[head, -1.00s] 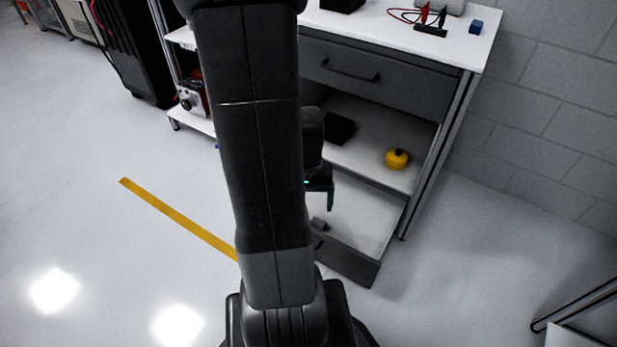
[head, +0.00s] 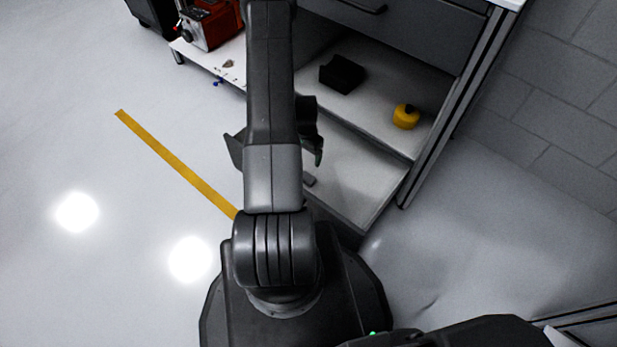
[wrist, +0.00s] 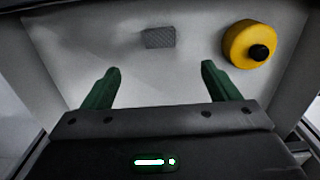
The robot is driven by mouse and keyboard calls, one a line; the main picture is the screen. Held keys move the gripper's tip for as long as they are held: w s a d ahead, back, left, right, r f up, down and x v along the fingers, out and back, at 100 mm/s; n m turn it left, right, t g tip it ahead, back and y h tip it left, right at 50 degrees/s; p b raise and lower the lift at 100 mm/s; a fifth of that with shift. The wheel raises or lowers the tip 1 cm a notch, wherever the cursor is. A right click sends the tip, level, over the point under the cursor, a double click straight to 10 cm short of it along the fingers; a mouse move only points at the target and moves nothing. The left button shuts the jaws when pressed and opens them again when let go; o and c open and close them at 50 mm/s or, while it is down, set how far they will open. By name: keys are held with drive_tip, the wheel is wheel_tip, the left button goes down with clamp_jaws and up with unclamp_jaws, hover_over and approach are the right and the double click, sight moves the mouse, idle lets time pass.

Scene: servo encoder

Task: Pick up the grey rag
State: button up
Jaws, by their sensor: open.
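The grey rag (wrist: 160,38) is a small, textured grey patch on a pale surface in the wrist view, ahead of the fingertips and roughly midway between them. In the head view a small grey piece (head: 309,180), which looks like the same rag, lies in the open lower drawer (head: 352,190). My gripper (wrist: 160,72) is open, with its two green fingers apart and nothing between them. In the head view one green fingertip (head: 319,153) shows beside my arm, above the drawer; my arm hides the rest.
A yellow round object with a black knob (wrist: 250,45) is right of the rag in the wrist view; in the head view a yellow object (head: 405,116) sits on the shelf above the drawer. A black box (head: 341,74) is on that shelf. A cabinet post (head: 450,110) stands at right.

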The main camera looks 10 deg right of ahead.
drive_tip(key=f+b, duration=0.1)
drive_tip(key=f, duration=0.4)
drive_tip(key=f+b, duration=0.1)
drive_tip(key=f, duration=0.4)
drive_tip(key=shift+w+d, duration=0.15)
drive_tip(key=shift+w, duration=0.05)
drive_tip(key=shift+d+f+b, duration=0.2)
drive_tip(key=shift+f+b, duration=0.95)
drive_tip(key=shift+f, duration=1.5)
drive_tip(key=shift+c, duration=0.4)
drive_tip(key=shift+r, duration=0.1)
drive_tip(key=c, duration=1)
